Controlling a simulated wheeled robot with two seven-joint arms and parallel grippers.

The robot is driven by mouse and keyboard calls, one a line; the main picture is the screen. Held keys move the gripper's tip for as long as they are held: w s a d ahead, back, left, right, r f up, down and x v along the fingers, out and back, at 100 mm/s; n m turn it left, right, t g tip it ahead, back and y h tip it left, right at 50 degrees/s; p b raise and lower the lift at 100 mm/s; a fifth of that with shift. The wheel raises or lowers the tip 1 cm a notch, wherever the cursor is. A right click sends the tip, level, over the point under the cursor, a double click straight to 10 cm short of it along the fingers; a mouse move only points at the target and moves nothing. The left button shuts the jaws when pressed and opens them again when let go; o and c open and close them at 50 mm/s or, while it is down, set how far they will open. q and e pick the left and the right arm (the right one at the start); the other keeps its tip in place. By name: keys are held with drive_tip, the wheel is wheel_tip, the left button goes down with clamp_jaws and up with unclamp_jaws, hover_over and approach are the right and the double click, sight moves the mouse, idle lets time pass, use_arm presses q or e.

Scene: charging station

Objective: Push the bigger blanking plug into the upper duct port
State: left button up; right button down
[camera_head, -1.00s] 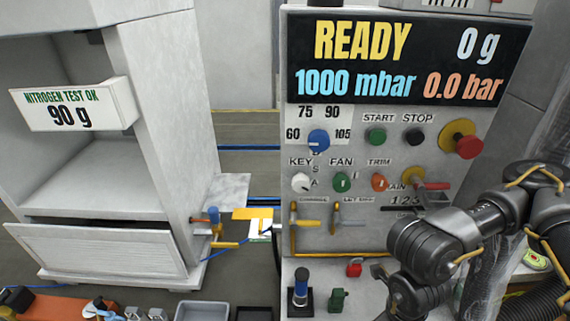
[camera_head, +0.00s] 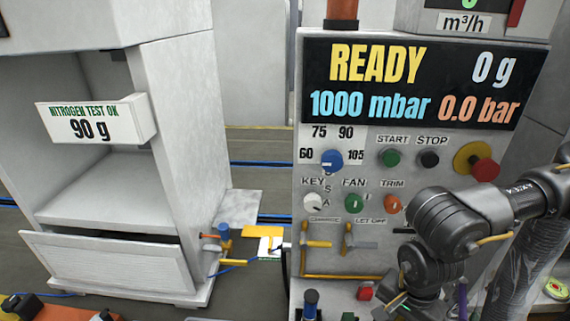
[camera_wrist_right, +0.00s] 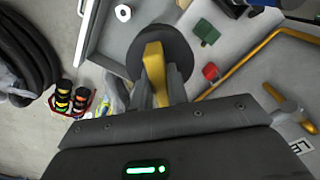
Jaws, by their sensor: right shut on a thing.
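In the right wrist view my right gripper (camera_wrist_right: 158,82) is shut on the yellow grip of a dark round plug (camera_wrist_right: 176,44). The plug's disc lies beyond the fingertips, over the grey bench area, and seems clear of other things. I cannot compare its size with another plug. In the head view my right arm comes in at the right, in front of the console; the gripper and plug are not clearly seen there. No duct port can be made out for certain. My left gripper is not in view.
The console (camera_head: 316,213) has a READY display, knobs and yellow levers. A white cabinet (camera_head: 183,110) stands at the left. A green block (camera_wrist_right: 206,32) and a red piece (camera_wrist_right: 210,72) lie near the plug. A yellow pipe (camera_wrist_right: 240,62) runs close by. A brown pipe (camera_head: 342,12) rises above the console.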

drive_tip(key=n, duration=0.1)
drive_tip(key=r+n, duration=0.1)
drive_tip(key=n, duration=0.1)
drive_tip(key=w+r+n, duration=0.1)
drive_tip(key=n, duration=0.1)
drive_tip(key=shift+a, duration=0.15)
drive_tip(key=n, duration=0.1)
drive_tip(key=r+n, duration=0.1)
drive_tip(key=n, duration=0.2)
drive_tip(key=shift+w+a+r, duration=0.1)
drive_tip(key=shift+w+r, duration=0.25)
drive_tip(key=shift+w, duration=0.05)
